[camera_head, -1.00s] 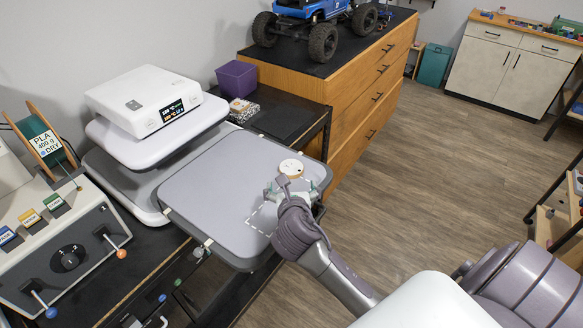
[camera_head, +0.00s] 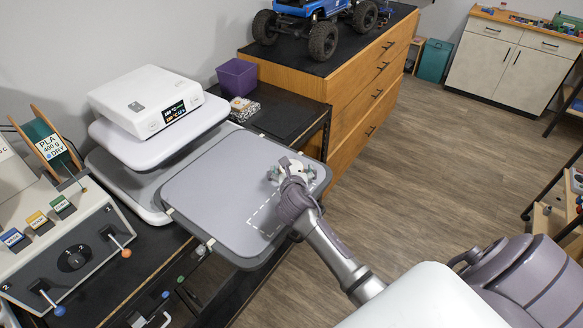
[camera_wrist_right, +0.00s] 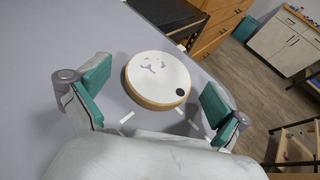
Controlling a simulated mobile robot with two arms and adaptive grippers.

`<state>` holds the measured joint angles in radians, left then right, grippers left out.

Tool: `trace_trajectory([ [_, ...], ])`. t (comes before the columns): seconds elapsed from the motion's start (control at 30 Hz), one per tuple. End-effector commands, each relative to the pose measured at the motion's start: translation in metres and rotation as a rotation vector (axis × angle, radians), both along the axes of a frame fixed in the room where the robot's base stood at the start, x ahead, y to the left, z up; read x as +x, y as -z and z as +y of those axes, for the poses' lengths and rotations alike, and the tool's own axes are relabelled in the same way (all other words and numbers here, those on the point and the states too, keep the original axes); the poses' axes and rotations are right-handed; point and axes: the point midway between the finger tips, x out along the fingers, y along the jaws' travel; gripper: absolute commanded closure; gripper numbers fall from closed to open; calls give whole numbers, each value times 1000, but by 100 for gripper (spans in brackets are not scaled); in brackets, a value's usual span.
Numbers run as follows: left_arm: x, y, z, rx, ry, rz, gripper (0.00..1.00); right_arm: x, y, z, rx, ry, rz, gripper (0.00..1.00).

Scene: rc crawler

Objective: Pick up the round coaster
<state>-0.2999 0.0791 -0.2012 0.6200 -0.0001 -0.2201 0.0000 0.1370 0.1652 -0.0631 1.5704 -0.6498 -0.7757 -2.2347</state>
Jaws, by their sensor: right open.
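The round coaster (camera_wrist_right: 158,78) has a white top with a grey face-like print, a dark dot and a tan edge. It lies on the grey platen (camera_head: 220,180) of the press. My right gripper (camera_wrist_right: 152,103) is open, with one teal-padded finger on each side of the coaster and gaps between. In the head view the right gripper (camera_head: 292,172) is over the platen's right part and hides most of the coaster. My left gripper is not in view.
A dashed white rectangle (camera_head: 263,222) is marked on the platen near the gripper. The press's white upper unit (camera_head: 150,100) stands at the left. A purple box (camera_head: 237,77) and a wooden drawer cabinet (camera_head: 345,95) are behind. The platen's left half is clear.

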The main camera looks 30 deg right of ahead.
Motion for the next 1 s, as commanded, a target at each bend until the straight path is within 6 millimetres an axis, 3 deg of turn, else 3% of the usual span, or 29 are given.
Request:
trace_trajectory([
  [0.13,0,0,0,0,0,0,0,0,0,0,0,0,0,3],
  [0.47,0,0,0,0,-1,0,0,0,0,0,0,0,0,58],
  [0.77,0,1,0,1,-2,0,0,0,-2,0,0,1,0,60],
  [1.0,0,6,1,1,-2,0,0,0,-26,0,-3,0,-4,60],
])
